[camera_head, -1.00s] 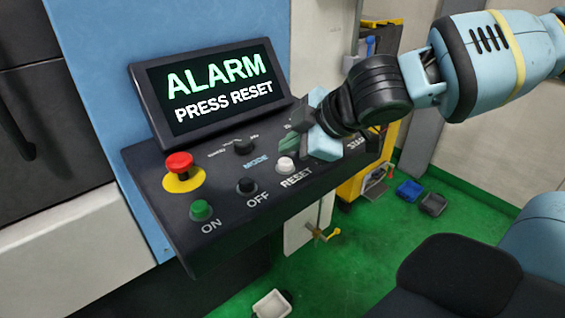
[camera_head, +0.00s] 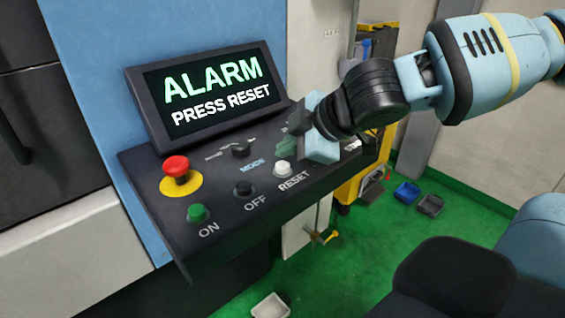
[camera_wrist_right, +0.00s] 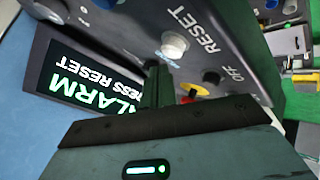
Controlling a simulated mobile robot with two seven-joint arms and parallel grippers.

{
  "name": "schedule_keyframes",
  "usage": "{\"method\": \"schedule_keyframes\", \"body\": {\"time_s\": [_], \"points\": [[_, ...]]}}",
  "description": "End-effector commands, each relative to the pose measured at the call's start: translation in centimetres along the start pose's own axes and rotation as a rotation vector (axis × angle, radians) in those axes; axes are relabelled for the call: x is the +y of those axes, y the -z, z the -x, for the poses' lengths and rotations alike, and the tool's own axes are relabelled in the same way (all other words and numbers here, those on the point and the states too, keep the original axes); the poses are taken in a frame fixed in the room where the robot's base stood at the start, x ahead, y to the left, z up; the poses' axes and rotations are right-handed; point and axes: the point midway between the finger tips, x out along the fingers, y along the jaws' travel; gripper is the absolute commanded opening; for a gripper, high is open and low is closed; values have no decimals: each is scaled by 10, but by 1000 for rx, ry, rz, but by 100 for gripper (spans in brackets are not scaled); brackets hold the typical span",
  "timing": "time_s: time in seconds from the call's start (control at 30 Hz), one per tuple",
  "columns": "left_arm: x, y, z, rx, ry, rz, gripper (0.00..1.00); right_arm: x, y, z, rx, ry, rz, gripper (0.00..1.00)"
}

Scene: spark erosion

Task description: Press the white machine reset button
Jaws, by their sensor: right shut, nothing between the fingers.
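The white reset button (camera_head: 282,168) sits on the sloped black control panel (camera_head: 225,228), above the word RESET. It also shows in the right wrist view (camera_wrist_right: 174,45), just beyond the fingertips. My right gripper (camera_head: 287,147) is shut and empty, close to the button on its upper right in the head view. In the right wrist view its closed dark green fingers (camera_wrist_right: 157,85) point toward the button's side of the panel, and a gap seems to remain. The screen (camera_head: 218,92) reads ALARM, PRESS RESET. My left gripper is not in view.
A red emergency stop (camera_head: 177,168) on a yellow base, a green ON button (camera_head: 197,213), a black OFF button (camera_head: 244,188) and a mode knob (camera_head: 241,148) share the panel. Bins (camera_head: 407,193) lie on the green floor at the right.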

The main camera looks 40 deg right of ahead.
Motion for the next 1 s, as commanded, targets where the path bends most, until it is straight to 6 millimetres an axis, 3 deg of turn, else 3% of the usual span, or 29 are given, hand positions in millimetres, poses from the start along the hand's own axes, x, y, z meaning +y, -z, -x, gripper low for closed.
{"method": "schedule_keyframes", "body": {"time_s": [1.0], "points": [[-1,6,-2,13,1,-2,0,0,0,0,0,0,0,0]]}}
